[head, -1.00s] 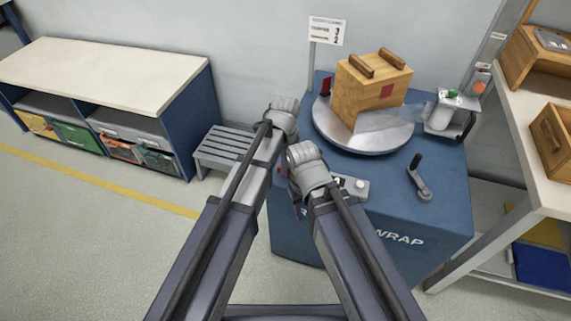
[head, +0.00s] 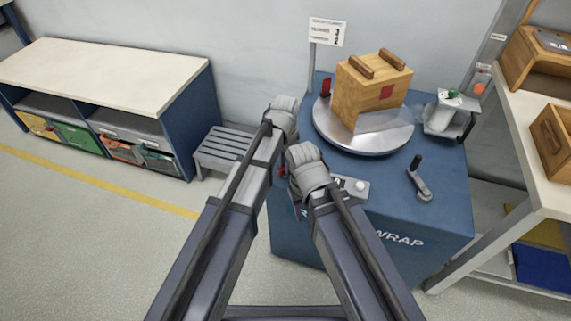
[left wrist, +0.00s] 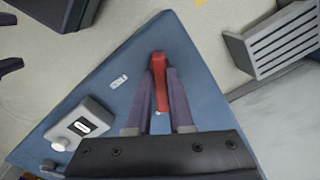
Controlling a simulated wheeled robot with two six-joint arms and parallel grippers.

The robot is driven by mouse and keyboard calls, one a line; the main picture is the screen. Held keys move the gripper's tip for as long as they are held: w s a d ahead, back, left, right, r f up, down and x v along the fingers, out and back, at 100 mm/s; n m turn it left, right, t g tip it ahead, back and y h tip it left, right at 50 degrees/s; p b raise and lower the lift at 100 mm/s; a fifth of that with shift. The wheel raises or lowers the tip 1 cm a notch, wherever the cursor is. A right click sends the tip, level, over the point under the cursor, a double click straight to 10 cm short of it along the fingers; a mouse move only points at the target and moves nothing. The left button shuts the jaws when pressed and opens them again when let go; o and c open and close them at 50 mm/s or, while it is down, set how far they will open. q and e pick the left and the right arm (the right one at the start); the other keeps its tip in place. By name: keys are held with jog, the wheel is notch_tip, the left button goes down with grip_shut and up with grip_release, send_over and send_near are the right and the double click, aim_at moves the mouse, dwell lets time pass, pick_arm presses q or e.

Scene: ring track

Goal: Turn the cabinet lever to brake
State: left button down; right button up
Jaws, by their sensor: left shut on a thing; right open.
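The blue cabinet (head: 430,190) stands right of centre, with "WRAP" on its front. In the left wrist view its blue top (left wrist: 120,105) carries a red lever (left wrist: 159,84). My left gripper (left wrist: 162,73) is shut on this lever, its two dark fingers on either side. In the head view my left wrist (head: 284,112) hides most of the lever and its fingers; a little red shows below. I cannot read the lever's setting. My right gripper (head: 308,170) is open and lower, by the cabinet's near left edge, its fingers mostly hidden behind the wrist.
A turntable (head: 335,133) with a wooden box (head: 365,100) and clear film sits on the cabinet, near a film roll holder (head: 440,118), a crank (head: 420,180) and a control box (head: 352,186). A slatted stool (head: 222,150) stands left, shelving (head: 520,100) right.

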pick_arm(q)
jog(key=n, duration=0.6)
jog(key=shift+w+a, duration=0.1)
jog(key=shift+n, duration=0.3)
dwell(0.4)
jog(key=c, duration=0.8)
grip_release()
notch_tip(320, 180, up, 8)
jog(key=p, duration=0.8)
jog(key=shift+f, duration=0.1)
